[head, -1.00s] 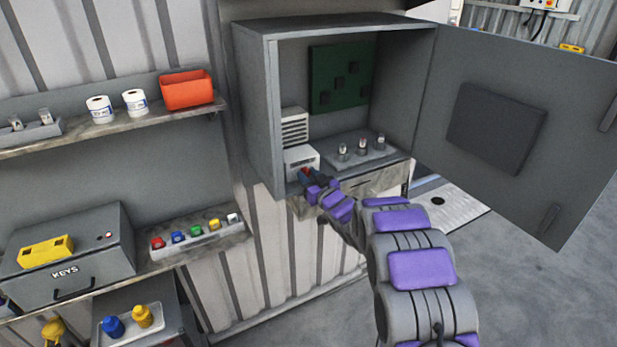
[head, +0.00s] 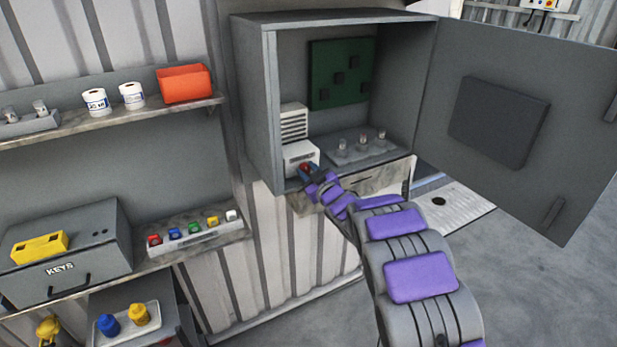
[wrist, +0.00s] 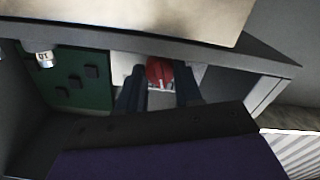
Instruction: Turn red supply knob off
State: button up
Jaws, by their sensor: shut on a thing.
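The red supply knob (wrist: 160,72) shows in the wrist view between the two dark fingers of my gripper (wrist: 160,92). In the head view the red knob (head: 305,167) is on the front of a small white unit (head: 300,153) at the lower left inside the open grey cabinet (head: 256,110). My gripper (head: 312,173) reaches into the cabinet from the front and is shut on the knob. The fingers hide part of the knob, and its exact pointing direction cannot be read.
The cabinet door (head: 540,110) stands open at the right. Several small metal-topped fittings (head: 363,143) stand on the cabinet floor, right of my gripper. A green board (head: 340,73) is on its back wall. Shelves with a grey KEYS box (head: 70,250) are at the left.

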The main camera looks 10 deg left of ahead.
jog(key=shift+n+b, duration=0.7)
jog(key=shift+n, duration=0.3)
jog(key=shift+r, duration=0.1)
jog(key=o, duration=1)
jog(key=shift+a, duration=0.15)
jog(key=shift+o, duration=0.2)
jog(key=shift+s+d+f, duration=0.2)
jog(key=shift+s+d, duration=0.1)
jog(key=shift+s, duration=0.05)
jog(key=p+v, duration=0.1)
jog(key=v, duration=1.5)
jog(key=shift+s+p, duration=0.2)
jog(key=shift+p, duration=0.15)
jog(key=shift+d+r, duration=0.1)
